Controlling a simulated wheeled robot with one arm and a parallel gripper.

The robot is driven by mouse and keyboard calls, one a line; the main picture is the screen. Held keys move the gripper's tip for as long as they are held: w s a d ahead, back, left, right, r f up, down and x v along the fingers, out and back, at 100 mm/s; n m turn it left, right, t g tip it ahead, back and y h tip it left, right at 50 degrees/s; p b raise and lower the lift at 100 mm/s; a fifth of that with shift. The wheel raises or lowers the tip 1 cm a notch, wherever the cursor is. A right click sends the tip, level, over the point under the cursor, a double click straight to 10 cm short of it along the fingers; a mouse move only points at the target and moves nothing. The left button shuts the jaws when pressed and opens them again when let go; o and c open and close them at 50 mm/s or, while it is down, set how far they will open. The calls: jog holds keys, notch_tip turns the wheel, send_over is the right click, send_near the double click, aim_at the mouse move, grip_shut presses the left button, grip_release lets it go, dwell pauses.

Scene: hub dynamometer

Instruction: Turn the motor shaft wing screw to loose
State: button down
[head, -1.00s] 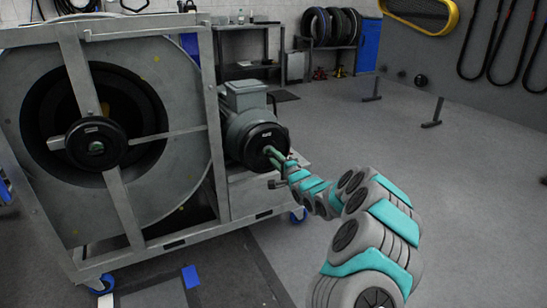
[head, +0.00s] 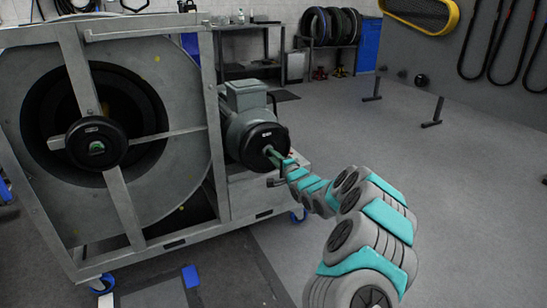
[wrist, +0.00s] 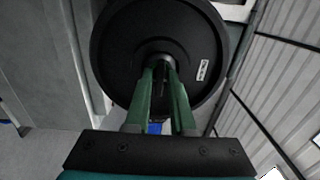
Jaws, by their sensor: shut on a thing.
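The grey-green motor (head: 245,105) sits on the right side of the large metal frame, with a round black disc (head: 252,139) on its face. My gripper (head: 268,151) is at the middle of this disc. In the wrist view the disc (wrist: 125,40) fills the upper middle, and the two green fingers of my gripper (wrist: 161,72) reach its centre. They are shut on the motor shaft wing screw, a small dark part at the hub (wrist: 160,61). The fingers hide most of the screw, so its angle cannot be told.
The large frame holds a big drum with a black handwheel (head: 96,143) left of the motor. A small dark handle (head: 277,182) sticks out just below my gripper. A tire rack (head: 328,40) and a blue cabinet (head: 367,45) stand at the back.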

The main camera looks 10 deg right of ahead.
jog(key=shift+f, duration=0.1)
dwell(0.3)
jog(key=shift+n+b, duration=6.35)
jog(key=shift+n, duration=11.55)
